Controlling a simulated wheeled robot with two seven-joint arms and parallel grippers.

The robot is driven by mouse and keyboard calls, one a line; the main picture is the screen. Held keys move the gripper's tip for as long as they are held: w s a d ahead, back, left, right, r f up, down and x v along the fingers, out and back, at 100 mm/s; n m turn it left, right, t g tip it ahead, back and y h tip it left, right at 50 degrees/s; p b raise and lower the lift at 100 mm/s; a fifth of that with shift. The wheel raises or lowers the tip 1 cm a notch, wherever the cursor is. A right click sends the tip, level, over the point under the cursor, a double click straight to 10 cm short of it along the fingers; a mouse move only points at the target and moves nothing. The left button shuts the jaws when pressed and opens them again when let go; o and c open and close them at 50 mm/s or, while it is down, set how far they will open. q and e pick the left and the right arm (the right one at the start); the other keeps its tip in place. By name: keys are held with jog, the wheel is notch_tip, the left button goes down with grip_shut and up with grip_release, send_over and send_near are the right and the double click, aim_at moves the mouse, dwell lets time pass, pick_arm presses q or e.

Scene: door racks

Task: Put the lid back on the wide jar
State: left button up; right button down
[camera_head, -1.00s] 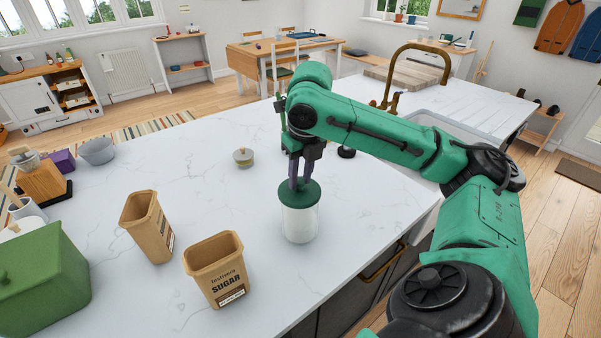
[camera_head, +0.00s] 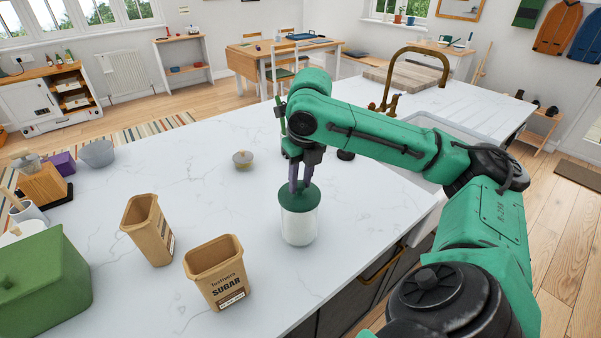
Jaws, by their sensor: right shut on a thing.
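The wide jar (camera_head: 299,227) is a white, upright cylinder on the marble counter, near its right edge. A dark green lid (camera_head: 298,202) sits at the jar's mouth; whether it is fully seated I cannot tell. My right gripper (camera_head: 299,188) reaches down from above and is shut on the lid's knob, which its fingers hide. My left gripper is not in view.
A green box (camera_head: 42,280) is at the far left. The counter between is clear.

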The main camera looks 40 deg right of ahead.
jog(key=shift+f, duration=0.1)
dwell(1.1)
jog(key=shift+p, duration=0.65)
jog(key=shift+c, duration=0.3)
grip_release()
notch_tip(320, 180, up, 7)
jog(key=p, duration=0.8)
jog(key=shift+p, duration=0.3)
grip_shut()
